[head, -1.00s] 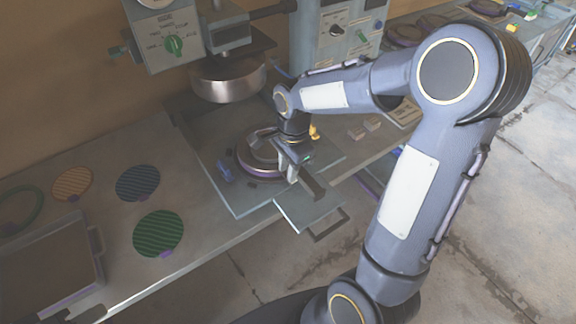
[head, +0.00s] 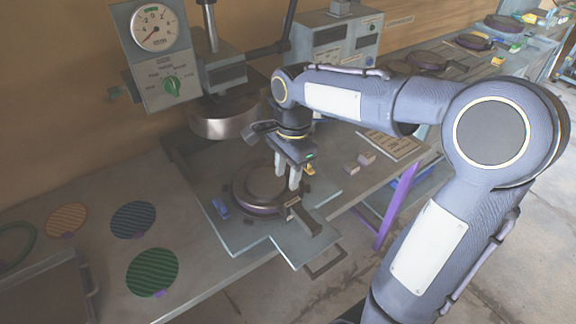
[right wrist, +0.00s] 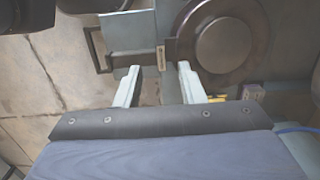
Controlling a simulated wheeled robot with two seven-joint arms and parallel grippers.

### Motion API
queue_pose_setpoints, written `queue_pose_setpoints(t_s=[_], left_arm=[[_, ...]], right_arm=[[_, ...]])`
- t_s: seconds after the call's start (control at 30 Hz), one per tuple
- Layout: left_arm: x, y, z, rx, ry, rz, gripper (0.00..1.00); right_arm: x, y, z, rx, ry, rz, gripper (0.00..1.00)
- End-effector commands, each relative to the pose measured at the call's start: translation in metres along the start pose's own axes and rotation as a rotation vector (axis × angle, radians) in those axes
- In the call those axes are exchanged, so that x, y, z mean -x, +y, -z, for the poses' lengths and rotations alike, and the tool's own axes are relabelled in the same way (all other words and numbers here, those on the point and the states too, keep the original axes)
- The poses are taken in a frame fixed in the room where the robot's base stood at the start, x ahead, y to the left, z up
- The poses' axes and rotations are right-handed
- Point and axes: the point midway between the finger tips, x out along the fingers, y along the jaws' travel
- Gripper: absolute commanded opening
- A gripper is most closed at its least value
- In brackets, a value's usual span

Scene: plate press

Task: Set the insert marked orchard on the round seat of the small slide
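Three ribbed discs, green (head: 152,272), blue (head: 133,219) and orange (head: 67,219), lie flat on the bench at the left. I cannot read any marking, so I cannot tell which is orchard. The small slide (head: 296,243) has a handle and sticks out past the bench edge. A round metal piece with a purple-tinted rim (head: 262,187) sits behind it; it also shows in the right wrist view (right wrist: 222,45). A dark bar (head: 304,217) extends from its front. My right gripper (head: 288,187) is open and empty above the bar's near end. My left gripper is out of view.
The press head (head: 222,119) hangs behind and left of the round piece. A blue block (head: 220,207) stands left of it and small blocks (head: 360,163) lie right. A grey box (head: 45,275) fills the front left. Bench between discs and base plate is clear.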

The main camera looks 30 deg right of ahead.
Motion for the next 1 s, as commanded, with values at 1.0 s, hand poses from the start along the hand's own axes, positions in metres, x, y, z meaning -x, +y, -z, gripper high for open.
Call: queue_pose_setpoints(t_s=[1.0], left_arm=[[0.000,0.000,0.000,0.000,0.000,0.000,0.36]], right_arm=[[-0.016,0.165,-0.063,1.328,0.169,0.567,0.36]])
